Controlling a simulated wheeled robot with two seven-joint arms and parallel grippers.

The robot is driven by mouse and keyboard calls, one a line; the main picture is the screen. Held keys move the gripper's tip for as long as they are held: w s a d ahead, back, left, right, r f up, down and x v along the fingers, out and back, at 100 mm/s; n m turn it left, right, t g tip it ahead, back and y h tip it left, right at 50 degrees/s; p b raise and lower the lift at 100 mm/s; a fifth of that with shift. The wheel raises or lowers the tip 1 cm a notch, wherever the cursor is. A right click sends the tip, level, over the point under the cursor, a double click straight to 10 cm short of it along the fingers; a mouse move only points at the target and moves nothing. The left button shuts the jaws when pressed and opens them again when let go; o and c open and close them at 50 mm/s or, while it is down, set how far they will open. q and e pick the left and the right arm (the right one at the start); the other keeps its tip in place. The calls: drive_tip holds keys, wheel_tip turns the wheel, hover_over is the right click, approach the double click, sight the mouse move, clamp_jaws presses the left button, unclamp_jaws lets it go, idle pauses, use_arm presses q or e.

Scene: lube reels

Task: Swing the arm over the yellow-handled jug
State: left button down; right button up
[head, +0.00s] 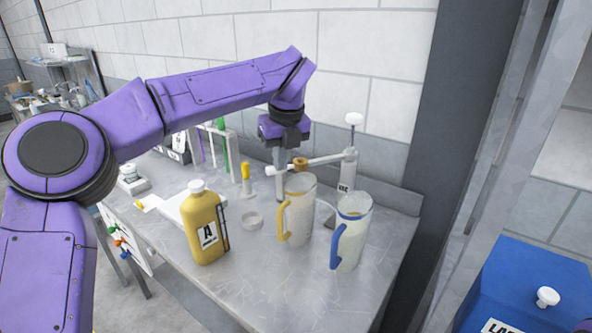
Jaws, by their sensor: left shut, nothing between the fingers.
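The yellow-handled jug (303,213) is a clear jug standing on the grey bench, its handle facing left. The white swing arm (324,160) reaches left from an upright post (349,172) with a white knob on top. It carries a brown collar, and its free end shows just behind and left of the yellow-handled jug's rim. Whether it lies over the opening is hard to tell. My left gripper (281,172) points down, shut and empty, at the swing arm's free end; I cannot tell if they touch. My right gripper is out of view.
A blue-handled jug (353,232) stands close on the right. A yellow bottle labelled A (204,224) stands to the left, with a small clear ring (252,220) nearby. A yellow-topped tube (246,178) and a rack stand behind. The bench's front (270,285) is clear.

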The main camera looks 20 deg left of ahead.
use_arm(q)
drive_tip(key=v, duration=0.9)
drive_tip(key=shift+w+f, duration=0.15)
